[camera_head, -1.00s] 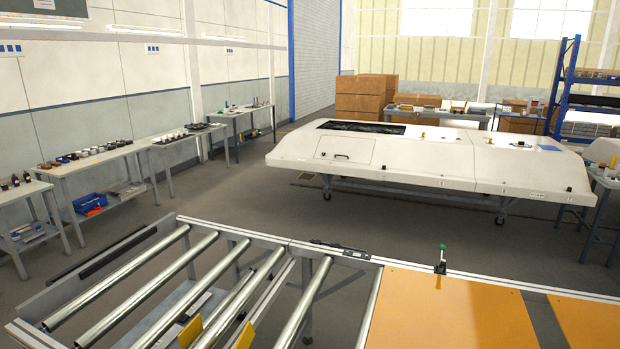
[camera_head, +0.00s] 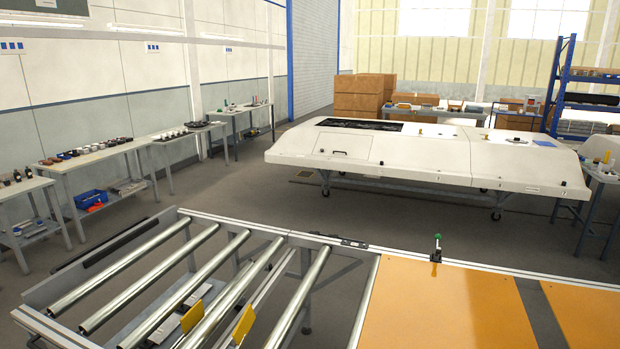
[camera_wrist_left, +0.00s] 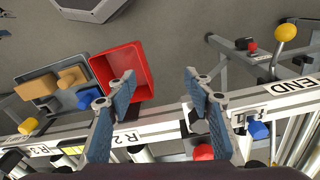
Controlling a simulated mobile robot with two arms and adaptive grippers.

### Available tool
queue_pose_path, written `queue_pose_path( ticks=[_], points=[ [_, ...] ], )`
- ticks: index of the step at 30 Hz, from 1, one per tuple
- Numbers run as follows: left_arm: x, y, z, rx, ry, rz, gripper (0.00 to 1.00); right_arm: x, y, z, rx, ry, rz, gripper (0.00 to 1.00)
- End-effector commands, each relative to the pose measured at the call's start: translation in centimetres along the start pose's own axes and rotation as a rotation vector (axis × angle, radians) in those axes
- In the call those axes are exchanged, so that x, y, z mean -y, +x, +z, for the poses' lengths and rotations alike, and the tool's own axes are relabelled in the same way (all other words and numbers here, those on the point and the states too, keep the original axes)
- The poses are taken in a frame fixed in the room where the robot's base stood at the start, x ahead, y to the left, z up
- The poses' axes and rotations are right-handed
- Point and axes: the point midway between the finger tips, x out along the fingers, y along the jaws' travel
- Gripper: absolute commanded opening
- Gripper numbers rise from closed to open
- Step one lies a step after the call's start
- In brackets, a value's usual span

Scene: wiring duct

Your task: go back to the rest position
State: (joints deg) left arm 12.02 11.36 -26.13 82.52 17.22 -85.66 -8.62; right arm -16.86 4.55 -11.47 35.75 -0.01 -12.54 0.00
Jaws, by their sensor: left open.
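My left gripper (camera_wrist_left: 160,78) shows in the left wrist view, with its two blue-padded fingers spread apart. Nothing is between the fingertips. The fingers are above a white rail (camera_wrist_left: 160,128) marked with labels such as R2, R1 and END. A red bin (camera_wrist_left: 128,62) is beyond and beside the left finger. Neither gripper can be made out in the head view, and my right gripper is not in view.
In the head view, a roller conveyor (camera_head: 155,275) and orange panels (camera_head: 450,310) are in front. Two yellow pieces (camera_head: 243,324) show among the rollers. A large white housing (camera_head: 430,160) stands behind, with open floor before it. Workbenches (camera_head: 95,155) line the left wall.

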Motion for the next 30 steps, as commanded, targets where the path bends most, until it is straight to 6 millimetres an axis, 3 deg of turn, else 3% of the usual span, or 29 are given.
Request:
queue_pose_path(
  ticks=[1,5,8,12,18,21,24,27,30],
  points=[
    [-0.1,2.9,1.1,0.004,-0.026,0.003,0.47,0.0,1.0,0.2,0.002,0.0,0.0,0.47],
    [-0.1,9.8,4.2,-0.006,-0.1,-0.003,0.47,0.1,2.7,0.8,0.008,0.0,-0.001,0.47],
    [-0.5,16.4,8.3,-0.011,-0.166,-0.015,0.47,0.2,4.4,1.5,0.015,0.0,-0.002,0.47],
    [-1.9,24.5,15.2,-0.017,-0.24,-0.037,0.47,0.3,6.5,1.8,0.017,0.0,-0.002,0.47],
    [-5.8,33.2,26.6,-0.019,-0.308,-0.059,0.47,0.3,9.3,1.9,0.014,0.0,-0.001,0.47],
    [-7.9,35.7,31.4,-0.023,-0.327,-0.064,0.47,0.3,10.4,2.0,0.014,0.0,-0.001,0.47],
    [-9.6,37.0,34.8,-0.027,-0.339,-0.065,0.47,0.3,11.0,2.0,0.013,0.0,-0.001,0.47],
    [-10.7,37.5,36.6,-0.031,-0.343,-0.065,0.47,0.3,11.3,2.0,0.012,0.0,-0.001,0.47],
    [-11.0,37.6,37.2,-0.035,-0.346,-0.065,0.47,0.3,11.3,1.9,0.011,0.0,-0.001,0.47]
  ],
)
